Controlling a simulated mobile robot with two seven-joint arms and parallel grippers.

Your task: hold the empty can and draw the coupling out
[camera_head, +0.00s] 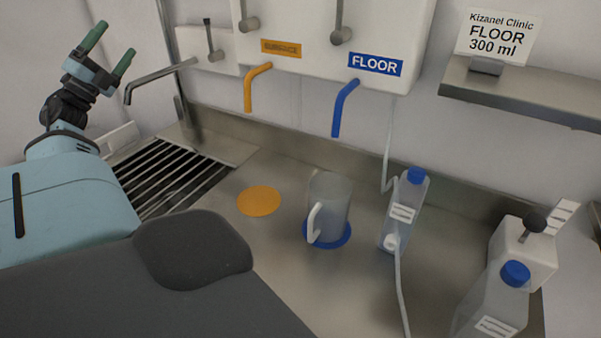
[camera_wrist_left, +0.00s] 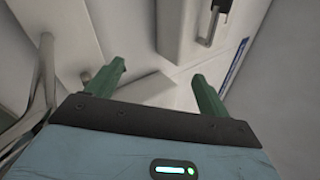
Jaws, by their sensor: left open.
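A clear can with a blue cap (camera_head: 408,208) stands upright on the steel counter, right of the jug. A white fitting, seemingly the coupling (camera_head: 391,242), sits low on its front with a pale hose running from it. A second clear can with a blue cap (camera_head: 492,306) stands at the front right, partly cut off by the frame edge. I cannot tell which can is empty. My left gripper (camera_head: 115,42) is raised at the upper left, far from both cans, open and empty. It also shows open in the left wrist view (camera_wrist_left: 158,72). My right gripper is out of view.
A translucent jug (camera_head: 332,194) stands on a blue disc (camera_head: 341,240). An orange disc (camera_head: 258,201) lies beside it. A drain grate (camera_head: 172,178), orange spout (camera_head: 251,90) and blue spout (camera_head: 340,110) are nearby. A white unit with a black knob (camera_head: 522,248) stands behind the front can.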

